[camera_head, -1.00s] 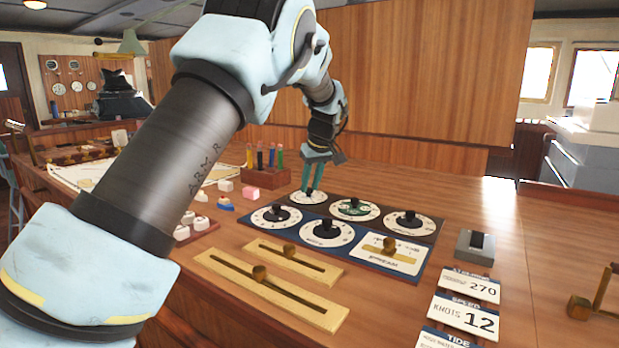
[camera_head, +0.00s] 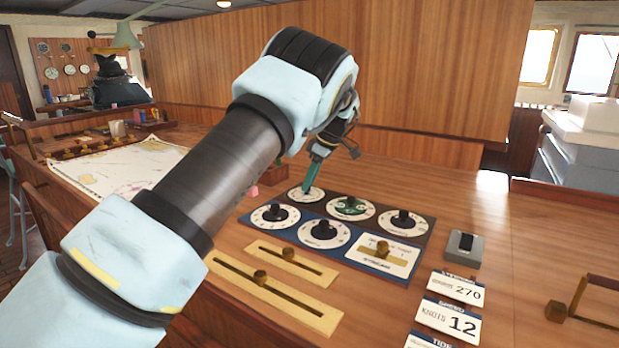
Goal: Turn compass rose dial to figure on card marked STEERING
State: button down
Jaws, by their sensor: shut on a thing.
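My gripper (camera_head: 306,187) is shut on the knob of the back-left dial (camera_head: 318,196), a white round dial on the dark panel. The fingers hide the knob and part of the dial face, so its reading cannot be made out. The dial beside it (camera_head: 366,211) has a green pattern around a black knob. I cannot tell for sure which dial bears the compass rose. The card with the figure 270 (camera_head: 468,293) lies at the right front of the desk; its small heading is hard to read now, but looked like STEERING earlier.
More black-knobbed dials stand close by: back right (camera_head: 416,230), front left (camera_head: 262,218) and front middle (camera_head: 310,240). A brass lever plate (camera_head: 383,250) and two brass sliders (camera_head: 290,262) lie nearby. A KNOTS 12 card (camera_head: 450,322) and a grey switch box (camera_head: 463,250) are at right.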

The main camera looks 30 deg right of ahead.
dwell(0.5)
jog(key=c, duration=0.6)
grip_release()
jog(key=shift+c, duration=0.2)
jog(key=b+v, duration=0.1)
jog(key=v, duration=0.9)
jog(key=shift+d+r+b, duration=0.15)
jog(key=shift+r+b, duration=0.2)
